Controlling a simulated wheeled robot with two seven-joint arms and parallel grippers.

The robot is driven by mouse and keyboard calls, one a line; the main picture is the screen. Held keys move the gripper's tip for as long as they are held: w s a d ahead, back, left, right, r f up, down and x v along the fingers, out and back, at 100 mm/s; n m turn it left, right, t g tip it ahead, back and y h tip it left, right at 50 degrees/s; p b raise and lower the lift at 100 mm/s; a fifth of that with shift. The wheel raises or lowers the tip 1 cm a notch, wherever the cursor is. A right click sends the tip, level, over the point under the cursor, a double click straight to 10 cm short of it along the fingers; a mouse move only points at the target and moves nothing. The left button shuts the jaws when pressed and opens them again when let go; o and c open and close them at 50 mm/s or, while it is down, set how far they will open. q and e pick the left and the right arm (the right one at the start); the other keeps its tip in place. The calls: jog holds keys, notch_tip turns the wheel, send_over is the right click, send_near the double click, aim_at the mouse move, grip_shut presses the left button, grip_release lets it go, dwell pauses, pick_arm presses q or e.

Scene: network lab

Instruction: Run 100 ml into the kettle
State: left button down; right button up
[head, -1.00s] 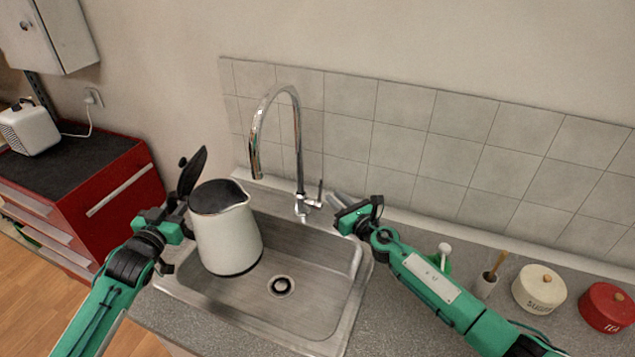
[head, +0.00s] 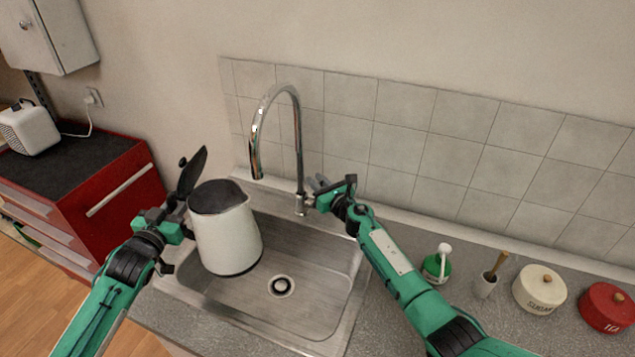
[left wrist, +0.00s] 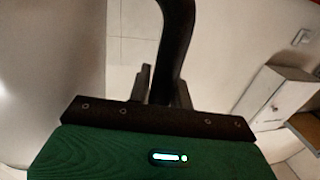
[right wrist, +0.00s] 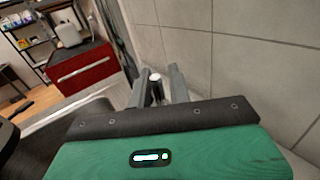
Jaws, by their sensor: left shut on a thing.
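The white kettle (head: 226,240) is upright over the left part of the sink, its dark lid (head: 192,172) swung up. My left gripper (head: 178,218) is shut on its black handle, which also shows between the fingers in the left wrist view (left wrist: 178,45). The chrome tap (head: 298,140) arches over the sink. Its spout end (head: 256,172) is near the kettle's right rim; no water stream shows. My right gripper (head: 314,192) is at the tap lever. In the right wrist view its fingers (right wrist: 158,84) are apart, with a small chrome piece (right wrist: 156,90) between them.
The steel sink (head: 325,310) has a bare floor and a drain (head: 281,286). To the right on the counter stand a green bottle (head: 436,266), a brush in a holder (head: 487,283), a sugar tin (head: 538,290) and a red tea tin (head: 607,308). A tiled wall (head: 410,145) rises behind.

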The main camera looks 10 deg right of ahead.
jog(key=shift+c, duration=0.5)
grip_shut()
jog(key=shift+s+a+r+n, duration=0.1)
jog(key=shift+s+a+n, duration=0.15)
jog(key=shift+n, duration=0.05)
jog(key=shift+s+a+n+t+y, duration=0.3)
jog(key=shift+s+n+t, duration=0.2)
jog(key=shift+n, duration=0.1)
jog(key=shift+s+a+f+n+t+y, duration=0.15)
jog(key=shift+s+a+n+t+y, duration=0.2)
jog(key=shift+n, duration=0.35)
jog(key=shift+s+a+f+n+t+y, duration=0.1)
jog(key=shift+s+f+n+y, duration=0.1)
jog(key=shift+s+n+y, duration=0.35)
jog(key=shift+s+a+f+n+t+y, duration=0.15)
jog(key=shift+s+a+n+t+y, duration=0.1)
jog(key=shift+n, duration=0.6)
